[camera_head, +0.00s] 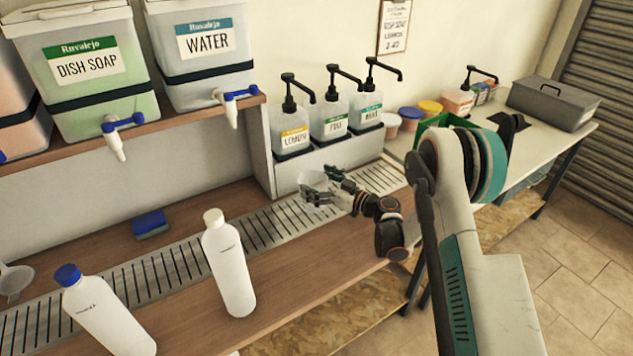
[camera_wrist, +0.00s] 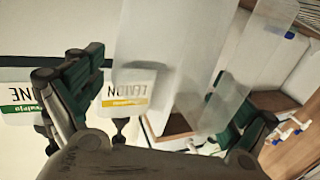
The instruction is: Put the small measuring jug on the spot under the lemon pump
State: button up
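The small measuring jug (camera_head: 314,184) is translucent and hard to make out in the head view. In the wrist view the jug (camera_wrist: 175,60) fills the middle as a clear, pale shape. My gripper (camera_head: 322,192) has its fingers on either side of the jug and holds it above the slotted drip grate. The lemon pump (camera_head: 290,130), with a yellow label and black head, stands on a ledge just behind. It shows upside down in the wrist view (camera_wrist: 126,90). The jug's base and the spot under the lemon nozzle are partly hidden.
The pine pump (camera_head: 331,121) and mint pump (camera_head: 367,110) stand right of the lemon one. A white bottle (camera_head: 229,265) and a blue-capped bottle (camera_head: 105,315) stand at the front left. A blue sponge (camera_head: 150,224) and a clear funnel (camera_head: 14,280) lie further left.

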dwell(0.3)
jog(key=p+v, duration=0.4)
jog(key=v, duration=0.8)
jog(key=s+r+m+g+h, duration=0.1)
jog(key=s+r+m+h, duration=0.1)
jog(key=s+r, duration=0.35)
jog(key=s+d+r+m+g+h, duration=0.1)
jog(key=s+r+m+h, duration=0.15)
jog(key=r, duration=0.55)
jog(key=s+r+m+g+h, duration=0.1)
jog(key=s+r+h, duration=0.2)
jog(key=r, duration=0.3)
jog(key=s+d+r+m+h, duration=0.1)
jog(key=s+d, duration=0.4)
jog(key=s, duration=0.8)
jog(key=s+d+r+m+h, duration=0.2)
jog(key=s+d+m+h, duration=0.2)
jog(key=s, duration=0.9)
jog(key=d+h, duration=0.2)
jog(key=shift+d+r+m, duration=0.15)
jog(key=shift+d+m, duration=0.15)
jog(key=shift+m, duration=0.05)
